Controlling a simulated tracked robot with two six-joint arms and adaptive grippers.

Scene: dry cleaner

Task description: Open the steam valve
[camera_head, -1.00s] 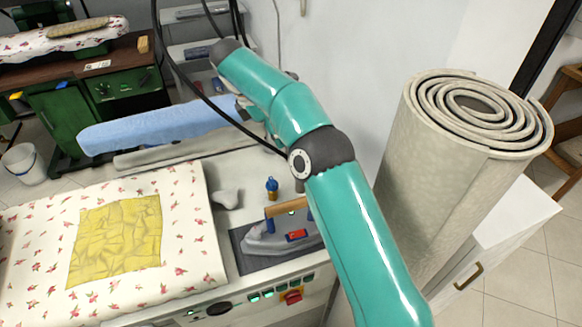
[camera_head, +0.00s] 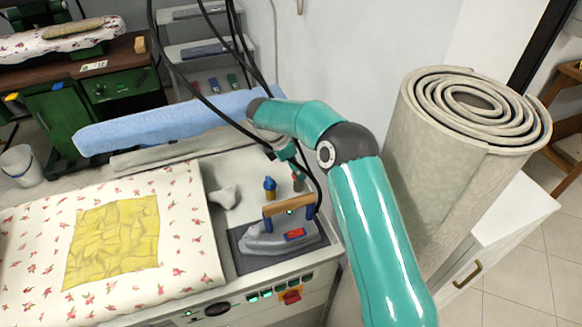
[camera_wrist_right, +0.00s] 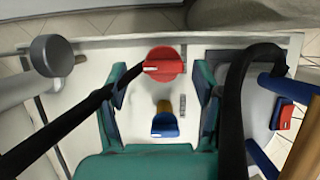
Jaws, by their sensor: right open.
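In the right wrist view a round red knob (camera_wrist_right: 165,64) with a white mark, apparently the steam valve, stands on the pale worktop. My right gripper (camera_wrist_right: 160,77) is open and empty, its teal fingers spread to either side of the knob and apart from it. In the head view the right gripper (camera_head: 296,166) hangs over the worktop behind the iron, partly hidden by cables and its own wrist. Another red knob (camera_head: 291,297) on a yellow plate sits on the front panel. My left gripper is not in view.
The iron (camera_head: 282,235) rests on a dark mat. Black cables hang near the gripper and cross the wrist view. A tall roll (camera_head: 440,170) stands right; a blue ironing board (camera_head: 165,123) lies left.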

